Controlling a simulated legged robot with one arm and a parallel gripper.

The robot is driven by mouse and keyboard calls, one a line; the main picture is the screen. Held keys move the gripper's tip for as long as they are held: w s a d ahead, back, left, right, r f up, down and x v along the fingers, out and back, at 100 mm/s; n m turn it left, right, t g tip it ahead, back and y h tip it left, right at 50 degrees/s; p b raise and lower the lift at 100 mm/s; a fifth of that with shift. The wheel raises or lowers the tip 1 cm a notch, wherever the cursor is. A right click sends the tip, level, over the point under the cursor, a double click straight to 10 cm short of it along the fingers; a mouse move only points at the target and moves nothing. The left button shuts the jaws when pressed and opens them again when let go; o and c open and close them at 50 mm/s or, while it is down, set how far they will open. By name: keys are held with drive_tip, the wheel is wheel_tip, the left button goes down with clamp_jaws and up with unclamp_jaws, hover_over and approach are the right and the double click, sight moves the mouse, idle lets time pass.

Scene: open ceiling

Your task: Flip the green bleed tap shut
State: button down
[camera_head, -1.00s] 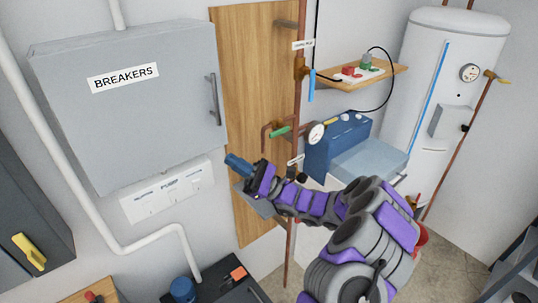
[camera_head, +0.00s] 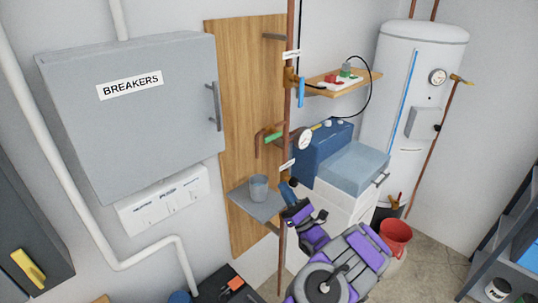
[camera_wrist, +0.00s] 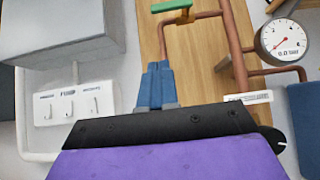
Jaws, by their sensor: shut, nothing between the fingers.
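The green bleed tap (camera_head: 274,137) sits on a short copper branch pipe in front of the wooden board, left of the pressure gauge. In the wrist view its green lever (camera_wrist: 172,6) is at the top edge, lying roughly along the short sideways branch. My gripper (camera_head: 286,187) is below the tap and slightly right of it, apart from it. In the wrist view the blue fingers of my gripper (camera_wrist: 157,68) are together and empty, pointing up below the branch's downturned end.
The gauge (camera_wrist: 283,40) reads near zero. A copper riser (camera_head: 289,90) with a blue lever (camera_head: 301,92) runs beside the tap. A grey cup (camera_head: 259,188) stands on a small shelf (camera_head: 262,208) left of my gripper. The breaker box (camera_head: 135,110) is further left.

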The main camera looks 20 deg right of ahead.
approach(271, 136)
drive_tip(key=w+a, duration=0.3)
drive_tip(key=w, duration=0.2)
drive_tip(key=shift+s+a+r, duration=0.15)
drive_tip(key=shift+r, duration=0.95)
drive_tip(key=shift+m, duration=0.3)
